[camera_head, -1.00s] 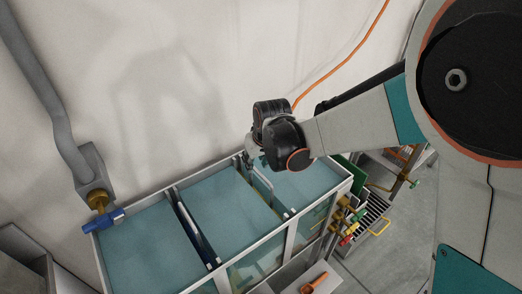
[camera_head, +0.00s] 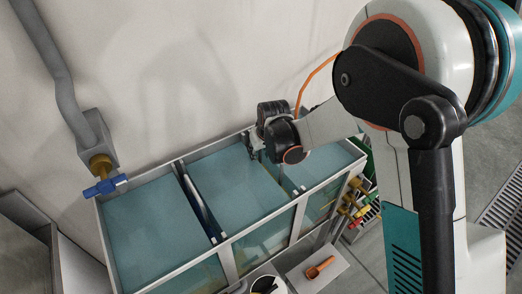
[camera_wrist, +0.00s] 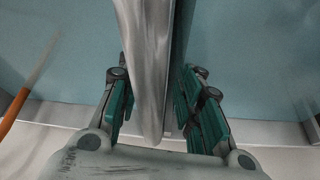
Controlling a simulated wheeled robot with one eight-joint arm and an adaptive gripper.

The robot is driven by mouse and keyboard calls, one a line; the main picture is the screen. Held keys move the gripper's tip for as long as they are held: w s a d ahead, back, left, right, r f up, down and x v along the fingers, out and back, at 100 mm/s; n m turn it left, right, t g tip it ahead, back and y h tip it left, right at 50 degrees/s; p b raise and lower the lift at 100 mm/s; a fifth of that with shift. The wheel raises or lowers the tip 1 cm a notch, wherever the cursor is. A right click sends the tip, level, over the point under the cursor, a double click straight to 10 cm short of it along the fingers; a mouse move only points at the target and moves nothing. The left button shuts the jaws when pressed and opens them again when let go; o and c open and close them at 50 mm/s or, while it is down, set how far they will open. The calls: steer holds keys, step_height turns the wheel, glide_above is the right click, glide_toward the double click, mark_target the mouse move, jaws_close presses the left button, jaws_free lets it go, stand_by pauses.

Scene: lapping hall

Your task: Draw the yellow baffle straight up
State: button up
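The tank (camera_head: 232,228) has a metal frame and blue-green liquid in its compartments. A thin yellowish edge (camera_head: 269,172) shows between the middle and right compartments, just below my gripper; I take it for the yellow baffle, mostly hidden. My gripper (camera_head: 258,155) is at the tank's back side, pointing down, its fingers partly hidden by the wrist. In the wrist view, my gripper (camera_wrist: 157,112) has its two green-padded fingers apart, one on each side of a grey metal bar or plate (camera_wrist: 147,60). Gaps show beside the bar, and no firm contact is visible.
A dark divider (camera_head: 198,203) stands between the left and middle compartments. A blue-handled valve (camera_head: 105,186) hangs from a grey wall pipe at left. Several coloured valves (camera_head: 350,207) are at the tank's right. An orange tool (camera_head: 320,267) lies on a pale surface in front.

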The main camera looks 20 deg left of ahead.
jaws_close()
stand_by(0.3)
step_height(320, 180, up, 4)
steer(key=p, duration=0.6)
step_height(320, 180, up, 34)
steer(key=p, duration=2.2)
steer(key=shift+f+p, duration=0.2)
steer(key=shift+p, duration=0.2)
